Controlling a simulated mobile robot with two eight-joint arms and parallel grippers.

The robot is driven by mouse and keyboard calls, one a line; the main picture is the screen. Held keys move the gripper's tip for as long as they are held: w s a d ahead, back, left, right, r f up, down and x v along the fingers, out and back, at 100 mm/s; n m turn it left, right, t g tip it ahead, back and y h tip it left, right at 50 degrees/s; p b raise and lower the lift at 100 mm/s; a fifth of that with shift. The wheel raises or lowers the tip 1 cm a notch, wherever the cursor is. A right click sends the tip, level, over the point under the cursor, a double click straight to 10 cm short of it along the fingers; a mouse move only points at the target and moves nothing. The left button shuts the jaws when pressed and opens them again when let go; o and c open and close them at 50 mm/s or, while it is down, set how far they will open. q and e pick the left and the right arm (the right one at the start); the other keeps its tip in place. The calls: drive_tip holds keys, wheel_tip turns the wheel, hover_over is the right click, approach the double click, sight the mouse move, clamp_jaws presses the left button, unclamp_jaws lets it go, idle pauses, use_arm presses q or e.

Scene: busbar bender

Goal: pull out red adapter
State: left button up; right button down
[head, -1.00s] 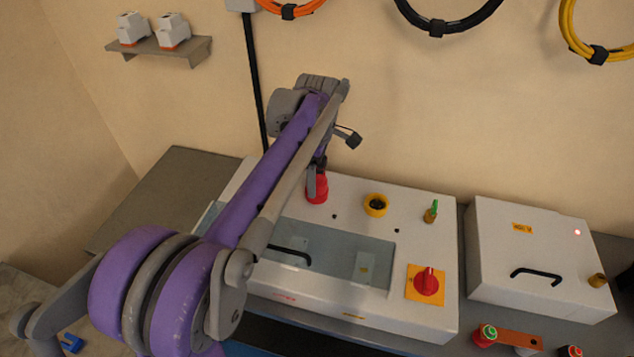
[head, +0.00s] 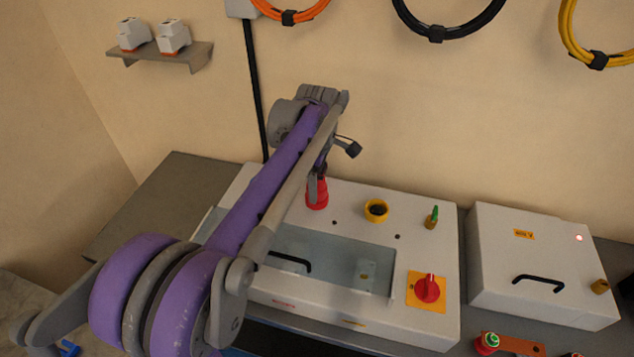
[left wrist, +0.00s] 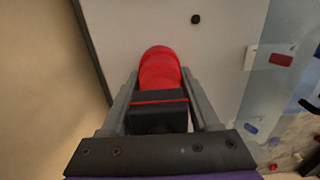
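The red adapter (head: 317,195) is a round, stepped red piece at the back left of the white bender housing's top. My left gripper (head: 316,186) reaches down to it from above. In the left wrist view the red adapter (left wrist: 160,66) lies between the tips of my left gripper (left wrist: 160,78), with a finger against each side. The gripper looks shut on it. A black block with a thin red line sits between the fingers, nearer the wrist. The adapter's lower end and seat are hard to see. My right gripper is not in view.
A yellow ring socket (head: 376,210) and a green-topped brass part (head: 432,217) stand right of the adapter. A clear cover with a black handle (head: 289,261) and a red rotary switch (head: 428,289) lie in front. A white box (head: 540,262) stands right.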

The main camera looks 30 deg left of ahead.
use_arm(q)
clamp_jaws()
drive_tip(key=shift+r, duration=0.2)
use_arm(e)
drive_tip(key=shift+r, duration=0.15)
